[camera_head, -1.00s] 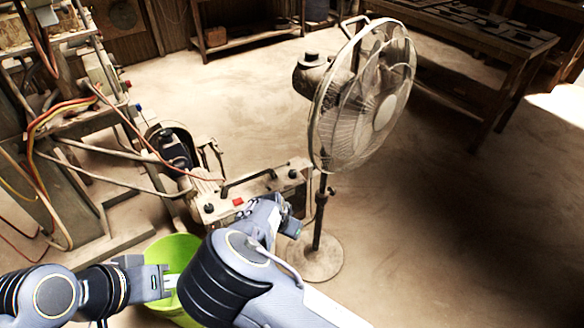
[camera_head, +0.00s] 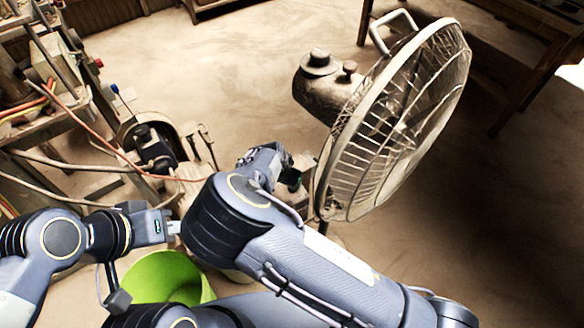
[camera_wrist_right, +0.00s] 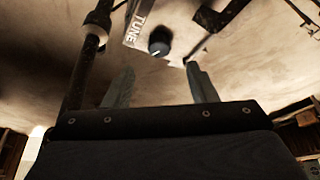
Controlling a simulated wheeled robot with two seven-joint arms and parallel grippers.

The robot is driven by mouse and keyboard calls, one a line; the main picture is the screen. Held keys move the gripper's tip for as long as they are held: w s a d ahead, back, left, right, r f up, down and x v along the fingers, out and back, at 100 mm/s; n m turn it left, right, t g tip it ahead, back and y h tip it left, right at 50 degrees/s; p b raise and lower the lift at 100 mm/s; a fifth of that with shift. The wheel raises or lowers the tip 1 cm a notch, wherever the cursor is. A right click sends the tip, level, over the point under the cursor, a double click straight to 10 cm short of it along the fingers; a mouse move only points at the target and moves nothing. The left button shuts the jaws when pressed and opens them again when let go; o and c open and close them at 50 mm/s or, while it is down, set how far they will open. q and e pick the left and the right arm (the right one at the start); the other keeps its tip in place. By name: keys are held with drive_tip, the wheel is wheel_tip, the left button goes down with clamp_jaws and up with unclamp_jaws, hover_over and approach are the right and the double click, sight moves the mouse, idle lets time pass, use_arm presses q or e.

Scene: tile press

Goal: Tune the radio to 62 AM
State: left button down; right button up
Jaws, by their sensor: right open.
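In the right wrist view, part of the radio (camera_wrist_right: 190,22) shows at the top, with the word TUNE beside a dark round knob (camera_wrist_right: 159,42) that has a pale pointer line. My right gripper (camera_wrist_right: 158,82) is open and empty. The knob appears between its fingers, beyond their tips and apart from them. In the head view my right gripper (camera_head: 292,178) is near the fan, and my right arm hides most of the radio. No frequency reading is visible. My left gripper (camera_head: 172,228) is at the left, above a green bucket; its jaw opening is unclear.
A standing fan (camera_head: 400,125) is close to the right of my right gripper; its pole (camera_wrist_right: 84,75) also shows in the wrist view. The green bucket (camera_head: 165,278) stands below my left gripper. Machinery with cables (camera_head: 60,85) fills the left. Open floor lies behind.

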drive_tip(key=x, duration=0.7)
drive_tip(key=shift+d+f, duration=0.1)
drive_tip(key=shift+f, duration=0.15)
drive_tip(key=shift+c, duration=0.2)
drive_tip(key=c, duration=0.9)
drive_tip(key=shift+d+f+n+y+b, duration=0.1)
drive_tip(key=shift+n+y+b, duration=0.3)
drive_tip(key=shift+n+b, duration=0.6)
drive_tip(key=shift+c, duration=0.2)
drive_tip(key=shift+n, duration=0.5)
drive_tip(key=o, duration=1)
drive_tip(key=shift+t, duration=0.3)
